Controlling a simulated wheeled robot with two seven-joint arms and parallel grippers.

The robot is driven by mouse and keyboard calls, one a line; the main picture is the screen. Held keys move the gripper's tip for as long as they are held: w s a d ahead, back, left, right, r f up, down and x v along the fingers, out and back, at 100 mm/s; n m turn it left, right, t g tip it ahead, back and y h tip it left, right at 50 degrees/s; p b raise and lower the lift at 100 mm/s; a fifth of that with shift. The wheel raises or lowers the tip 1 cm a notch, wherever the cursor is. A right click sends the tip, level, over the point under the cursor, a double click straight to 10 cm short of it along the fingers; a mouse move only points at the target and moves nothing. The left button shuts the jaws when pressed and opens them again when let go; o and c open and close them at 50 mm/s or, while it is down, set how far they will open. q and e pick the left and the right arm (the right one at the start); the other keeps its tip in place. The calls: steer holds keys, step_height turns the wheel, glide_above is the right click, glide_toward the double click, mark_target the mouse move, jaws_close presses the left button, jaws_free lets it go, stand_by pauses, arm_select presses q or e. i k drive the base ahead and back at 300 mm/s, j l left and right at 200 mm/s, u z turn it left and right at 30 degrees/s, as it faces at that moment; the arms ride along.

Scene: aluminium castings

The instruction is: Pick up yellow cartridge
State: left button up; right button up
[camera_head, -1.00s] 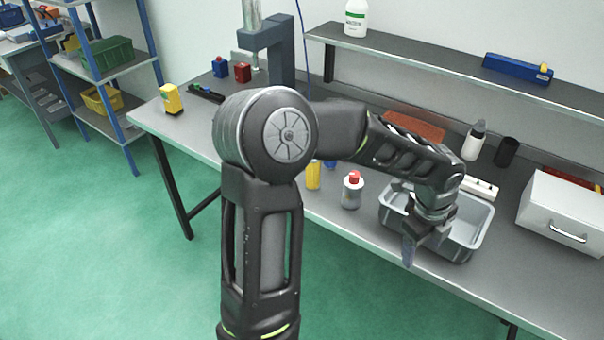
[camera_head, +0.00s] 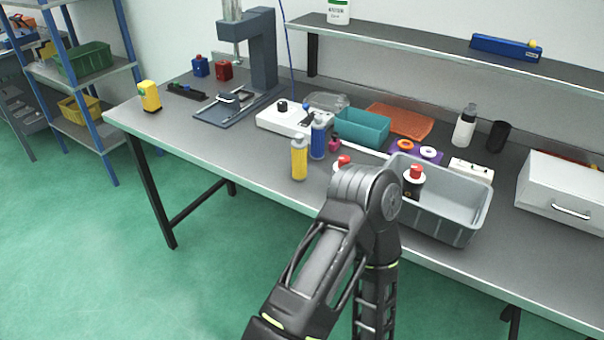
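The yellow cartridge (camera_head: 299,160) stands upright near the front edge of the workbench, with a grey top. A blue cartridge (camera_head: 318,138) stands close beside it, behind and to the right. My arm rises from the bottom of the picture, with its elbow in front of the grey bin (camera_head: 462,228). No gripper shows in this view, so I cannot see the fingers or what they hold. A bottle with a red cap (camera_head: 414,180) is in the bin. Another red cap (camera_head: 344,160) shows just behind my arm, its body mostly hidden.
A teal bin (camera_head: 362,129) and a white device (camera_head: 290,118) stand behind the cartridges. A grey press (camera_head: 262,50) and a yellow object (camera_head: 150,96) are to the left. The bench front left of the yellow cartridge is clear. A shelf (camera_head: 430,61) runs above the back.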

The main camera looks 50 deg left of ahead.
mark_target(299, 145)
steer(key=i, duration=0.5)
steer(key=u, duration=2.1)
